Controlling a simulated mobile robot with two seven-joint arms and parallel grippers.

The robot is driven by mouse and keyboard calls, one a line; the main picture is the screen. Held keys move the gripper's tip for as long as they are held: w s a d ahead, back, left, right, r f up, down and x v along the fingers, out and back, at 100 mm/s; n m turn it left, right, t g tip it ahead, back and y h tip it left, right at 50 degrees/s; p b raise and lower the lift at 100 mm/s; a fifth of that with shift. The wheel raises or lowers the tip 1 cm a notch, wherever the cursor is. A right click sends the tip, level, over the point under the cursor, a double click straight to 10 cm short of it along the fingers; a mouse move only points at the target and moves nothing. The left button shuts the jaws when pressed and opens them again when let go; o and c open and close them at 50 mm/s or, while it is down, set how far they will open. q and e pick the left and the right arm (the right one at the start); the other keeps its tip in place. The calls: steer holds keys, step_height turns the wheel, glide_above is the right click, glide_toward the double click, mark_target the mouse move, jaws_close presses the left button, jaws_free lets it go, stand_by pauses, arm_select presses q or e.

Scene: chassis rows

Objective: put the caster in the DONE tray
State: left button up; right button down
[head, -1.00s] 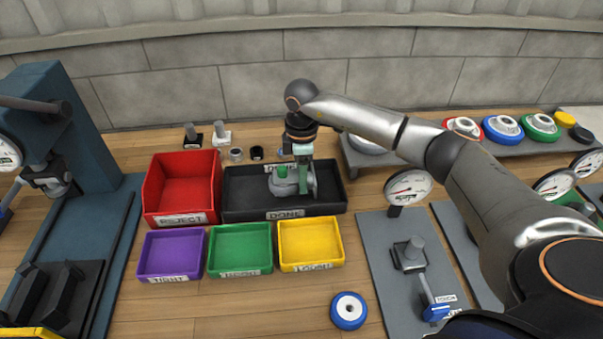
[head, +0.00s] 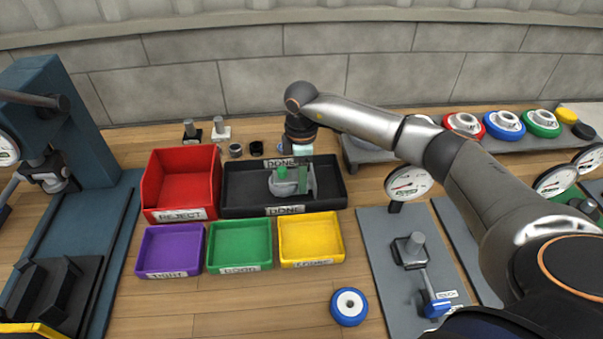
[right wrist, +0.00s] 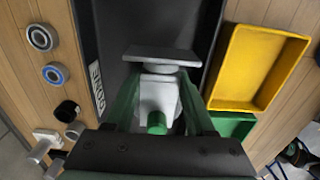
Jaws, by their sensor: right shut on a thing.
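The caster (head: 284,184), grey with a green part on top, is within the walls of the black DONE tray (head: 237,208). My right gripper (head: 302,180) reaches down into the tray from above and is shut on the caster. In the right wrist view the caster (right wrist: 158,92) sits between the two green fingers, with its flat grey plate (right wrist: 162,56) across the far end. I cannot tell whether the caster touches the tray floor. My left gripper is not in view.
The red REJECT bin (head: 182,184) adjoins the tray on the left. Purple (head: 170,250), green (head: 240,246) and yellow (head: 311,240) bins stand in front. A dial gauge (head: 408,183) is to the right. A blue-rimmed wheel (head: 348,307) lies on the open wood.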

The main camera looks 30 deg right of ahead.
steer(key=shift+f+b, duration=0.4)
steer(key=shift+f, duration=0.55)
steer(key=shift+c, duration=0.8)
jaws_free()
step_height(320, 180, up, 13)
steer(key=shift+f, duration=0.2)
steer(key=shift+s+a+f, duration=0.1)
